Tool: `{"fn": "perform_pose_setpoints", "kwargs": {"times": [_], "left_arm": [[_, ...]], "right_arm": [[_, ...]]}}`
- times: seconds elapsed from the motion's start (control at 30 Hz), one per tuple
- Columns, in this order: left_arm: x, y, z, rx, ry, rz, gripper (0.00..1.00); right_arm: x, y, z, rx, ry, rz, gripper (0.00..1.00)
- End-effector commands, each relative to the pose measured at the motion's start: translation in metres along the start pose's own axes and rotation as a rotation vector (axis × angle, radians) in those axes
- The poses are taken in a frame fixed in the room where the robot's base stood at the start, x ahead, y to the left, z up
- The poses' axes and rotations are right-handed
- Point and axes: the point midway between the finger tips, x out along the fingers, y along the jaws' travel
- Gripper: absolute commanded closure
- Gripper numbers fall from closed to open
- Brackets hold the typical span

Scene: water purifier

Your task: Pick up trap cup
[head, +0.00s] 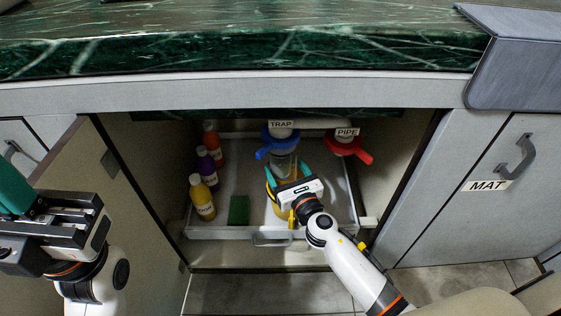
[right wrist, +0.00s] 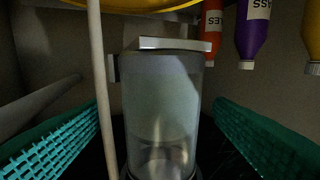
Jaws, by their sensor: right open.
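The trap cup (head: 284,160) is a clear, greyish cylinder below the blue collar under the TRAP label. It also stands in the middle of the right wrist view (right wrist: 165,110). My right gripper (head: 287,170) is open inside the cabinet, with its teal fingers on either side of the cup. In the right wrist view the fingers (right wrist: 160,140) show gaps on both sides of the cup. My left gripper (head: 15,190) is at the left edge of the head view, partly cut off, outside the cabinet.
A yellow container (head: 284,211) sits below the right gripper. A red valve (head: 346,146) is under the PIPE label. Red, purple and yellow (head: 202,199) bottles and a green sponge (head: 239,210) stand at the left of the pull-out tray (head: 230,233). Cabinet side walls border the opening.

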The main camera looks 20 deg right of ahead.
Motion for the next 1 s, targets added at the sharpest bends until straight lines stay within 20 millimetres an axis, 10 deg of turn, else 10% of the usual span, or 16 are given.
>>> {"fn": "perform_pose_setpoints", "kwargs": {"times": [0.6, 1.0], "left_arm": [[0.005, -0.001, 0.002, 0.003, -0.029, -0.013, 1.00], [0.005, -0.001, 0.002, 0.003, -0.026, -0.006, 1.00]], "right_arm": [[0.049, -0.001, -0.001, 0.001, 0.001, 0.000, 0.24], [0.049, -0.001, -0.002, 0.001, 0.002, 0.000, 0.78]]}}
